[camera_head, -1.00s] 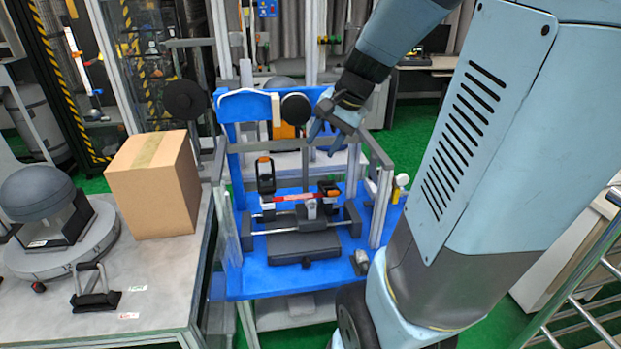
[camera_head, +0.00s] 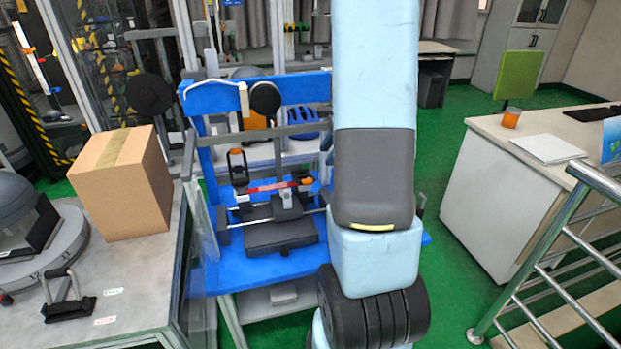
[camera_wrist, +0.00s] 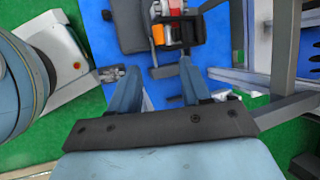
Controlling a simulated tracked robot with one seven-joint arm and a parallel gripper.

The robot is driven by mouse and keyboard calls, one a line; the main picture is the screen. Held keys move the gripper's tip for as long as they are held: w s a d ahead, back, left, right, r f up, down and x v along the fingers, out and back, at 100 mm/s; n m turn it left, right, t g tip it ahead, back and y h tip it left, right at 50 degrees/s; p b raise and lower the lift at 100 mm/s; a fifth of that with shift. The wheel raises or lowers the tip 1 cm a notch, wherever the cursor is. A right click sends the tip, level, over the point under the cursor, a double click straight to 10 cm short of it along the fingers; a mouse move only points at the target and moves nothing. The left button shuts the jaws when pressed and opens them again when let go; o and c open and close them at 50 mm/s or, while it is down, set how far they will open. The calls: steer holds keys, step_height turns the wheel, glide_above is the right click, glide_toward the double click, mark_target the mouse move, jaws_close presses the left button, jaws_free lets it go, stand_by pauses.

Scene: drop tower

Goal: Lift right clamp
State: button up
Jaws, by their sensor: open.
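The right clamp (camera_head: 304,182) sits at the right end of a red-and-white bar on the blue test stand (camera_head: 222,262). It is dark with an orange tip and lies low, partly beside my arm. The left clamp (camera_head: 238,168) stands upright at the bar's other end. In the wrist view, the right clamp (camera_wrist: 181,34) is at top centre, with its orange tip (camera_wrist: 158,35) towards the left. My gripper (camera_wrist: 160,66) is open and empty, with its fingers below the clamp in that picture and apart from it. In the head view my arm hides my gripper.
A grey table at left holds a cardboard box (camera_head: 122,182) and a small black clamp stand (camera_head: 68,300). Grey frame bars (camera_wrist: 290,108) stand close to the right of my gripper. A metal railing (camera_head: 545,235) is at far right. Green floor is open between stand and white desk (camera_head: 500,165).

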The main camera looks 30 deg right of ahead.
mark_target(311, 180)
steer(key=x, duration=1.2)
steer(key=shift+a, duration=0.15)
jaws_close()
stand_by(0.3)
